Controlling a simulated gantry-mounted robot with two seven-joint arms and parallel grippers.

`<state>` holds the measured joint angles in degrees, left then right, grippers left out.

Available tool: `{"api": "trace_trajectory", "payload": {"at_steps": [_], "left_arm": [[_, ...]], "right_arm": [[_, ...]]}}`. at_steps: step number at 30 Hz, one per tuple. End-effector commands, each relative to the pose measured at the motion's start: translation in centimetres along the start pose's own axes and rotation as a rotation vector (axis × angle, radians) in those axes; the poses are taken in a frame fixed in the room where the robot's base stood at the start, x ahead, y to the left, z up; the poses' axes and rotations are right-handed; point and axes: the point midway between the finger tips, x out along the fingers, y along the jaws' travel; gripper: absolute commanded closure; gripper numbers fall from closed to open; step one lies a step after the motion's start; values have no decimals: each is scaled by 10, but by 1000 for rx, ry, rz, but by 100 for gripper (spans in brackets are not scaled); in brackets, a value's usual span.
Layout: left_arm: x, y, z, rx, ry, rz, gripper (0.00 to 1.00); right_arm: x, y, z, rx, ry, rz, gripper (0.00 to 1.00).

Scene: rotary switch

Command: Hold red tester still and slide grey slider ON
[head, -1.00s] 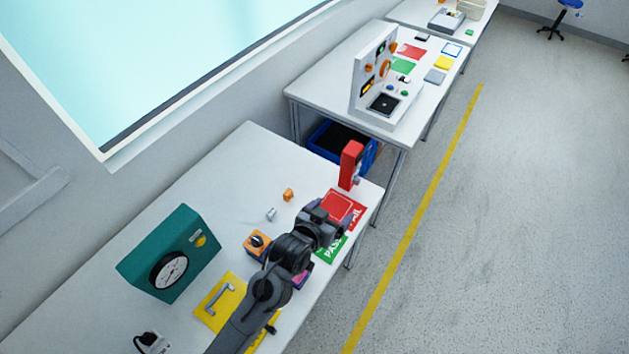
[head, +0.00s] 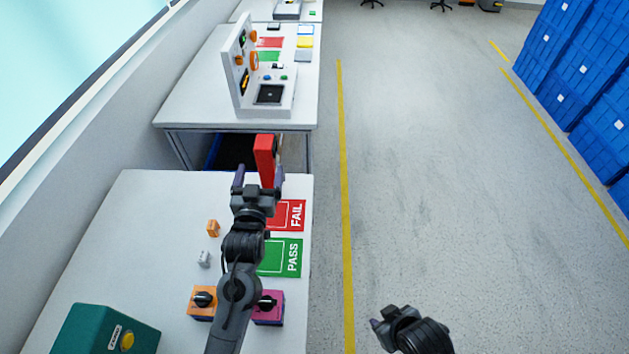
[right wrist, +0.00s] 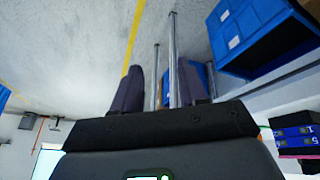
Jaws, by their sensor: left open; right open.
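The red tester (head: 265,155) stands upright near the far right corner of the near table. A small grey part shows on its right side; I cannot make out the slider's position. My left gripper (head: 258,180) is open, with one finger on each side of the tester's lower part as seen from the head; whether the fingers touch it is not clear. My right gripper (head: 384,318) is open and empty, out over the floor to the right of the table. Its two spread fingers (right wrist: 160,90) also show in the right wrist view, with nothing held between them.
The red FAIL mat (head: 291,215) and green PASS mat (head: 281,258) lie on the near table (head: 140,230). An orange switch box (head: 203,303), a magenta one (head: 269,308) and a teal box (head: 105,330) stand nearer. The floor right of the table is clear.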

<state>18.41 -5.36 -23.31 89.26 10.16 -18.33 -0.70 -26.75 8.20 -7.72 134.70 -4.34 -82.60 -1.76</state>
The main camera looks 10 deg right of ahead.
Motion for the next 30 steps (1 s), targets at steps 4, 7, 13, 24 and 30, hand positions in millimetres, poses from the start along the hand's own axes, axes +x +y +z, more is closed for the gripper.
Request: {"api": "trace_trajectory", "payload": {"at_steps": [4, 7, 13, 24, 30], "left_arm": [[0, 0, 0, 0, -1, 0, 12], [0, 0, 0, 0, -1, 0, 12], [0, 0, 0, 0, -1, 0, 12], [0, 0, 0, 0, -1, 0, 12], [0, 0, 0, 0, -1, 0, 12]], "right_arm": [[42, 5, -60, -171, 141, 16, 57], [69, 8, -107, -306, 251, 21, 57], [106, 14, -198, -564, 463, 5, 57], [110, 47, -331, -901, 814, -93, 57], [97, 39, -359, -1056, 1002, -193, 57]]}}
